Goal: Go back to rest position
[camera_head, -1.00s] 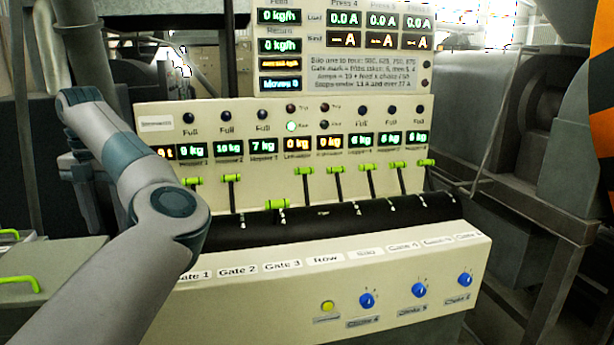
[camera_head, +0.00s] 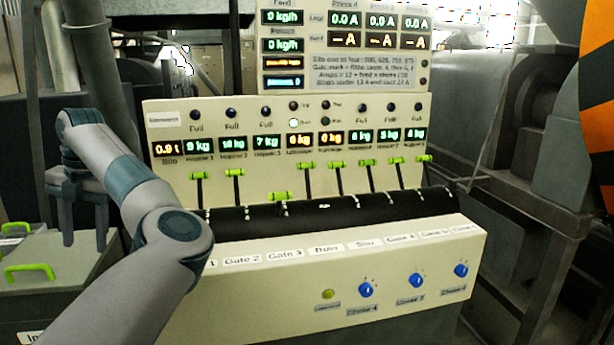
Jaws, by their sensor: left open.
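My left arm comes in from the lower left and bends in front of the left side of the control panel (camera_head: 300,275). My left gripper (camera_head: 84,240) hangs at the far left with its two dark fingers apart, pointing down, empty. It is left of the panel and clear of the levers. A row of green-handled levers (camera_head: 235,173) stands along a black curved strip. The third lever (camera_head: 281,197) sits lower than the others. My right gripper is not in view.
A grey box with a green handle (camera_head: 29,270) stands at the lower left, near the gripper. Blue knobs (camera_head: 366,290) and a yellow button (camera_head: 328,294) are on the panel's front. Dark machinery (camera_head: 500,130) stands at the right.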

